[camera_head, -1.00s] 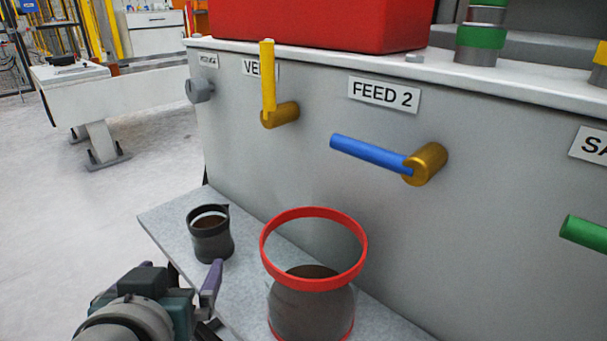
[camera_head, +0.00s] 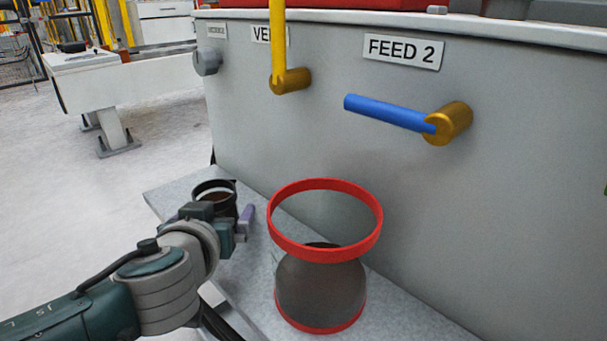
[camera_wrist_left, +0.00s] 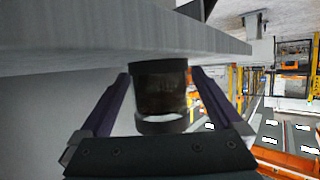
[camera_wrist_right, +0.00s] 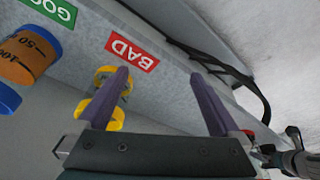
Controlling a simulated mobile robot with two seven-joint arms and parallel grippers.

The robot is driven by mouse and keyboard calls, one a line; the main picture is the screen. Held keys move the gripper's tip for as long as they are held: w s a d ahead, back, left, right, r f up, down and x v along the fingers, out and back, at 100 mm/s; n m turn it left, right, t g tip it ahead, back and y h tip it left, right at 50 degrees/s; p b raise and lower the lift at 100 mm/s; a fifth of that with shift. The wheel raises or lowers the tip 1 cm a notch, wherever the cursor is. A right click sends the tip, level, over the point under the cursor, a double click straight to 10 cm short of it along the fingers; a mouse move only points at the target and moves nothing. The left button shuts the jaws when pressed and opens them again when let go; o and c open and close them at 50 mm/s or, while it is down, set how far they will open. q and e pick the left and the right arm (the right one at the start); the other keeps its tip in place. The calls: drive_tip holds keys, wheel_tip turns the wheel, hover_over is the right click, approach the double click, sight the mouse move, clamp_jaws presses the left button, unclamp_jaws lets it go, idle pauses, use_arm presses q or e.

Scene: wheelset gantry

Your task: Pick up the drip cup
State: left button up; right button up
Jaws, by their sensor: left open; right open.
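A small dark cup with a pale inside rim (camera_head: 214,187), which I take for the drip cup, stands upright on the grey shelf (camera_head: 170,192) at the left. My left gripper (camera_head: 211,212) is open in front of it and hides its lower part. In the left wrist view the cup (camera_wrist_left: 160,92) shows between the two open purple fingers (camera_wrist_left: 160,74), with gaps on both sides. My right gripper (camera_wrist_right: 160,73) is open and empty in the right wrist view; the head view does not show it.
A larger dark vessel with a red rim (camera_head: 324,253) stands just right of the left gripper. The grey tank wall, with a blue FEED 2 handle (camera_head: 385,112) and a yellow handle (camera_head: 278,50), rises behind. A BAD label (camera_wrist_right: 132,49) lies near my right gripper.

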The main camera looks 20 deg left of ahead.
use_arm(q)
drive_tip(key=shift+s, duration=0.1)
drive_tip(key=shift+c, duration=0.6)
drive_tip(key=c, duration=1.2)
drive_tip(key=shift+c, duration=0.5)
drive_tip(key=shift+r, duration=0.15)
